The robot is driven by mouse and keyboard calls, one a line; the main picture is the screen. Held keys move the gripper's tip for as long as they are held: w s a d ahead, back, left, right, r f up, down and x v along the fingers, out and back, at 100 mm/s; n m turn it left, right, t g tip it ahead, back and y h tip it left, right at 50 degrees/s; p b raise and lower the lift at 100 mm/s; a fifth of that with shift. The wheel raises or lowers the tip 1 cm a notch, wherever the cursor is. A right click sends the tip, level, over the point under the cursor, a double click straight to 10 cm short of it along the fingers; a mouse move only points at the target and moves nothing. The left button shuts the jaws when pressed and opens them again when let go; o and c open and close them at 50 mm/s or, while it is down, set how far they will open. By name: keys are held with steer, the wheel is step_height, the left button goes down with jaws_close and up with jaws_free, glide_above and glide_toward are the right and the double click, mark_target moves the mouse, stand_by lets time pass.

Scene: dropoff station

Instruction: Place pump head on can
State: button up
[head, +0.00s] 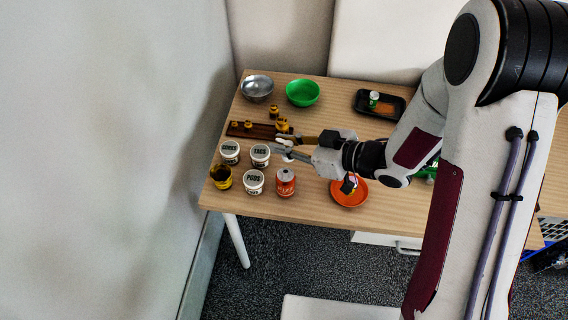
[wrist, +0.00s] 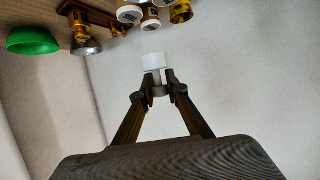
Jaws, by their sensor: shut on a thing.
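My gripper (head: 283,147) is over the left part of the table, above and behind the orange can (head: 286,183). Its fingers are shut on a small white piece, likely the pump head (wrist: 154,62), which sticks out past the fingertips in the wrist view, where the gripper (wrist: 160,88) also shows. The piece is held clear of any can, against a pale background in the wrist view. The orange can stands upright with a grey top and a label. A yellow can (head: 221,178) with a dark open top stands at the left front.
White labelled tubs (head: 254,182) stand between and behind the cans. Behind them is a brown rack (head: 255,131) with brass-coloured pieces. A metal bowl (head: 257,87), a green bowl (head: 302,92) and a black tray (head: 367,108) are farther back. An orange plate (head: 344,201) lies right of the orange can.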

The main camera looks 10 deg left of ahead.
steer(key=shift+f, duration=1.9)
steer(key=shift+f, duration=0.1)
steer(key=shift+f, duration=2)
steer(key=shift+f, duration=0.15)
steer(key=o, duration=0.7)
steer(key=shift+r, duration=0.2)
steer(key=shift+v, duration=5.95)
steer(key=shift+d+f, duration=0.1)
